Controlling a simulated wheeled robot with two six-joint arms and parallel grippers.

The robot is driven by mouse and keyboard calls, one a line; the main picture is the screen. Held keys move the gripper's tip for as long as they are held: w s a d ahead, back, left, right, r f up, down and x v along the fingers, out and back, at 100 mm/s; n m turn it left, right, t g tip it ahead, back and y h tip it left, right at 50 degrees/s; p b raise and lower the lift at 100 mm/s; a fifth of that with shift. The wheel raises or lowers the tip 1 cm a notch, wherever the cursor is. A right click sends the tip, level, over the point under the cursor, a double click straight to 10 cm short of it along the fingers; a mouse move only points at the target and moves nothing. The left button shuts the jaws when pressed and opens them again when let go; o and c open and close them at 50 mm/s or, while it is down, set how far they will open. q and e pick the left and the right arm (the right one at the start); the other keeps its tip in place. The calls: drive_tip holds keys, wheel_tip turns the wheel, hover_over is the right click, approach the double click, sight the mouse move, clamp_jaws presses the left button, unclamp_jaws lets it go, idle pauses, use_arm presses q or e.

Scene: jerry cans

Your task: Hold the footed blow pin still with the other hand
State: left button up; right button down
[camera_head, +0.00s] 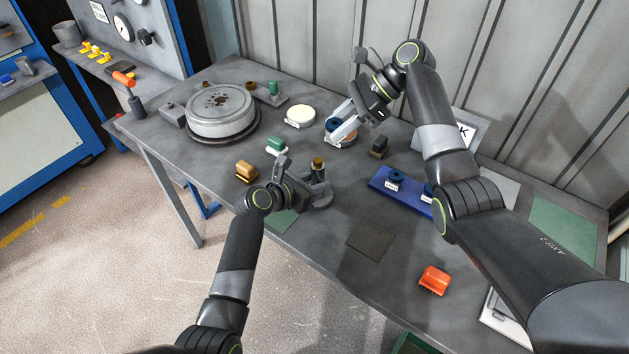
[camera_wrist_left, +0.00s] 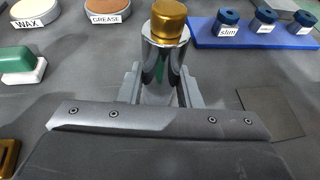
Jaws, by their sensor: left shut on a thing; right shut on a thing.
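The footed blow pin has a brass cap (camera_head: 318,162) and stands upright on a grey foot (camera_head: 320,201) on the bench. In the left wrist view its brass top (camera_wrist_left: 169,20) sits on a shiny chrome shaft between the fingers. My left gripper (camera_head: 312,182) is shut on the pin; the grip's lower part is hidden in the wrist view. My right gripper (camera_head: 338,128) is shut on a dark blue round piece (camera_head: 334,124) at the grease tin (camera_head: 346,142). Whether that piece touches the grease is unclear.
A blue tray (camera_head: 376,185) with labelled blue pieces lies right of the pin. A dark mat (camera_head: 370,241) and an orange block (camera_head: 433,280) lie nearer the front.

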drive_tip(key=d, duration=0.1)
drive_tip(key=w+d+r, duration=0.1)
drive_tip(key=d, duration=0.1)
drive_tip(key=d+r, duration=0.1)
drive_tip(key=shift+w+d+r, duration=0.15)
drive_tip(key=shift+d+r, duration=0.05)
drive_tip(key=shift+d, duration=0.05)
use_arm(q)
drive_tip(key=o, duration=1.2)
drive_tip(key=v, duration=1.2)
